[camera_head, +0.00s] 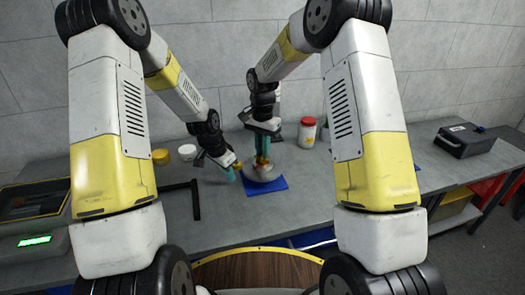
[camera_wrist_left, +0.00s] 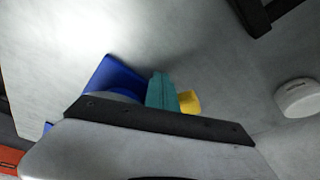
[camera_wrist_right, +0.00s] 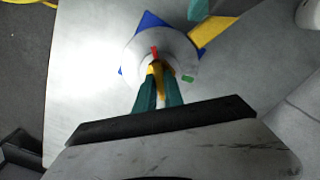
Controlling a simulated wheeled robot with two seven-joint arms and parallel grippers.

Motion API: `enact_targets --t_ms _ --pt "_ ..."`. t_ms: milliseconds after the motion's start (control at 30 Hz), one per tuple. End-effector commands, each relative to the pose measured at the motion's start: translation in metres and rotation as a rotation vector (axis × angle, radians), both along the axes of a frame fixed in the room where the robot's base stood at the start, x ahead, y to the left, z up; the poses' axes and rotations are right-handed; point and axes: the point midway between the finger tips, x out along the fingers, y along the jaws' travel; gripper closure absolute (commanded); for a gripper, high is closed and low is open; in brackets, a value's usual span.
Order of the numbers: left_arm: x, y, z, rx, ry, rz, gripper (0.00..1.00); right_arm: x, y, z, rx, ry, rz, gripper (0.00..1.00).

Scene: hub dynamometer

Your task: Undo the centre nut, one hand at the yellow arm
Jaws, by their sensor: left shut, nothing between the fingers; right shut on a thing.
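The grey round hub (camera_wrist_right: 176,48) sits on a blue mat (camera_head: 280,184); its centre carries a yellow piece (camera_wrist_right: 157,72), which I take as the centre nut, with a red strip (camera_wrist_right: 154,53) beside it. My right gripper (camera_wrist_right: 157,88) comes from above, its teal fingers shut on this yellow piece. The yellow arm (camera_wrist_right: 213,30) sticks out from the hub's side. My left gripper (camera_head: 231,174) is shut and empty close by the yellow arm, whose end (camera_wrist_left: 189,102) shows beside its fingers (camera_wrist_left: 161,90); I cannot tell whether they touch.
A yellow lid (camera_head: 161,156) and a white one (camera_head: 187,151) lie left. A black angled bar (camera_head: 195,198) is near my left gripper. A device with green display (camera_head: 35,241) stands far left, a dark case (camera_head: 465,140) right.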

Motion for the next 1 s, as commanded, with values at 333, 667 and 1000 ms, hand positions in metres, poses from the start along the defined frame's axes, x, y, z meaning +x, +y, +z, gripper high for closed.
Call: enact_targets --t_ms 333,667,1000 --pt "0.011 -0.001 0.0 0.0 0.0 0.0 1.0 0.002 -0.001 0.001 0.0 -0.005 -0.001 1.0" --pt "0.027 -0.002 0.0 0.0 0.0 0.0 1.0 0.002 -0.001 0.001 0.0 -0.005 -0.001 1.0" --pt "0.03 -0.002 0.0 0.0 -0.001 0.0 1.0 0.002 0.0 0.001 0.0 -0.005 -0.001 1.0"
